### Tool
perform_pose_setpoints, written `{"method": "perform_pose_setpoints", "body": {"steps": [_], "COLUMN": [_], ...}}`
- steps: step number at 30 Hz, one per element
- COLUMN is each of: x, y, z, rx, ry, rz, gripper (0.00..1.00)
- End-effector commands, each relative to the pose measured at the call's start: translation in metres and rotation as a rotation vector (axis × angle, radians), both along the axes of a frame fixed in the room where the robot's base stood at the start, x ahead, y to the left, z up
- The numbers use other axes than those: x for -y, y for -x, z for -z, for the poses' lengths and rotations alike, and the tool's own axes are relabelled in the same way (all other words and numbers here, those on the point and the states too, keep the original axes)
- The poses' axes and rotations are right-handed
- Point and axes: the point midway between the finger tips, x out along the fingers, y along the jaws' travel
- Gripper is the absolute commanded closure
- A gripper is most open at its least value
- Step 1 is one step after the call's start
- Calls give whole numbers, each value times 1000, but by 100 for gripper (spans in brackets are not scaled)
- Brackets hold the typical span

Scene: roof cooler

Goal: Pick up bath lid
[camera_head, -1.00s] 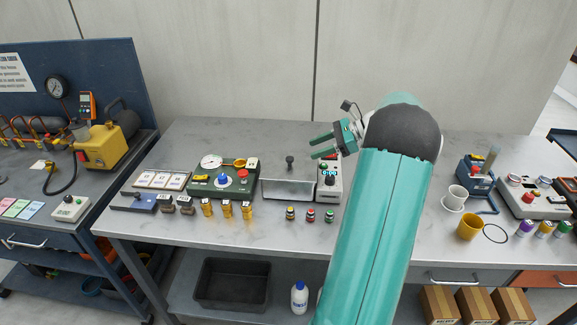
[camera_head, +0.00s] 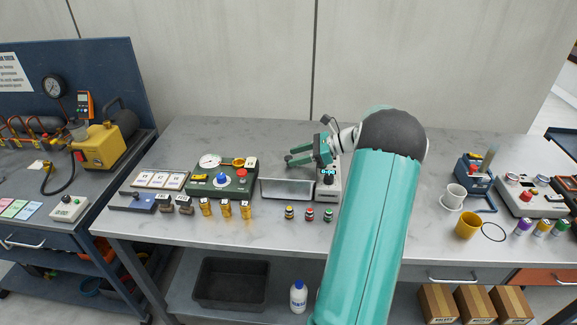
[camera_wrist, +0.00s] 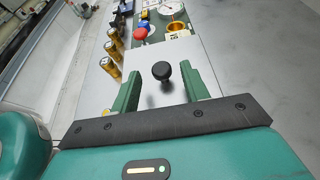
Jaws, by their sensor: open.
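The bath lid (camera_wrist: 187,58) is a flat grey plate with a black knob (camera_wrist: 161,71) standing up from its middle, seen in the wrist view. It covers the metal bath (camera_head: 287,188), whose front wall shows in the head view. My gripper (camera_wrist: 164,76) is open, its two green fingers on either side of the knob and apart from it. In the head view my gripper (camera_head: 289,159) is over the bath and hides the knob. How high the fingers are above the lid is hard to tell.
A green panel (camera_head: 222,180) with a dial and red button stands left of the bath. A white unit with a display (camera_head: 329,186) stands close on its right. Brass pieces (camera_head: 226,209) and small coloured-top vials (camera_head: 310,214) stand in front. The bench behind is clear.

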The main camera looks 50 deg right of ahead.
Motion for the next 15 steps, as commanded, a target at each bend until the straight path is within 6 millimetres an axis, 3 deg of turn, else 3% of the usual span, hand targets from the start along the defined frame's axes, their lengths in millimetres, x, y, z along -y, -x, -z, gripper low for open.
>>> {"method": "perform_pose_setpoints", "body": {"steps": [6, 13, 15], "x": [-17, -18, -18], "y": [-24, -25, -25], "z": [11, 12, 12], "rx": [1, 0, 0], "ry": [-1, 0, 0], "rz": [-1, 1, 1], "gripper": [55, 55, 66]}}
